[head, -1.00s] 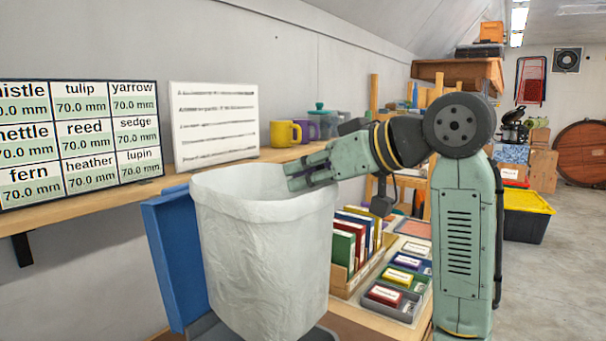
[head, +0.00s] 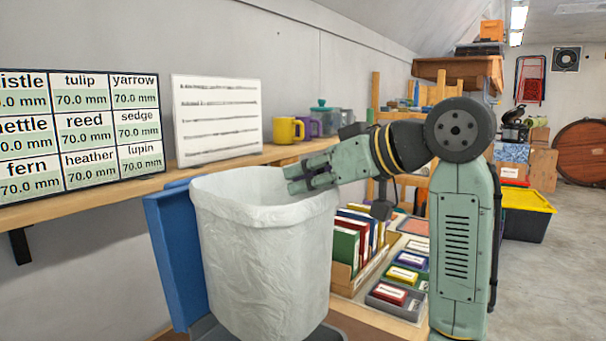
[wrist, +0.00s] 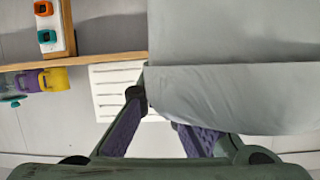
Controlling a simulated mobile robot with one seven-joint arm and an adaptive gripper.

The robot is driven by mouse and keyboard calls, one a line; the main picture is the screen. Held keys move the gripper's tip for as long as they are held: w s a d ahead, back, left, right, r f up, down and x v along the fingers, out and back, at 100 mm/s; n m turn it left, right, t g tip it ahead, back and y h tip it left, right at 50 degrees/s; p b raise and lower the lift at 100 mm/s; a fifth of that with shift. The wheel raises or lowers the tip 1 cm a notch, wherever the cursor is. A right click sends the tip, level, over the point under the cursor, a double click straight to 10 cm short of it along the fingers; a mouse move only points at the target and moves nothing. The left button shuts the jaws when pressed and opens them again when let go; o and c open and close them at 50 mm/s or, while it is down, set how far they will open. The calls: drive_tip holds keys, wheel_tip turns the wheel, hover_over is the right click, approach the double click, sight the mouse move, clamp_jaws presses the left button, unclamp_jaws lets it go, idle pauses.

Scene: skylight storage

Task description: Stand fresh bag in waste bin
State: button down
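The white bag (head: 265,265) stands upright and wide open, its rim folded outward. A blue upright panel (head: 178,255) stands behind its left side, with a grey base at the foot; these look like parts of the waste bin, whose walls I cannot make out. My gripper (head: 292,180) is at the bag's right rim, pointing left over its mouth. In the wrist view my gripper (wrist: 155,110) has its two purple-padded fingers apart, with a gap between them. The bag (wrist: 235,98) fills the upper right there and hides one fingertip. Whether the fingers touch the bag is unclear.
A wall shelf (head: 110,201) behind holds a label board (head: 83,133), a white notice (head: 217,120) and a yellow mug (head: 287,130). Right of the bag are a box of books (head: 345,272) and small cases in trays (head: 395,293).

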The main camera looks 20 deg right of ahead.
wheel_tip(320, 180, down, 24)
drive_tip(key=b, duration=1.6)
drive_tip(key=shift+f, duration=0.7)
idle(1.9)
drive_tip(key=c, duration=1.7)
unclamp_jaws()
drive_tip(key=shift+s+r, duration=0.1)
drive_tip(key=shift+p+v, duration=1.7)
drive_tip(key=shift+v, duration=2.2)
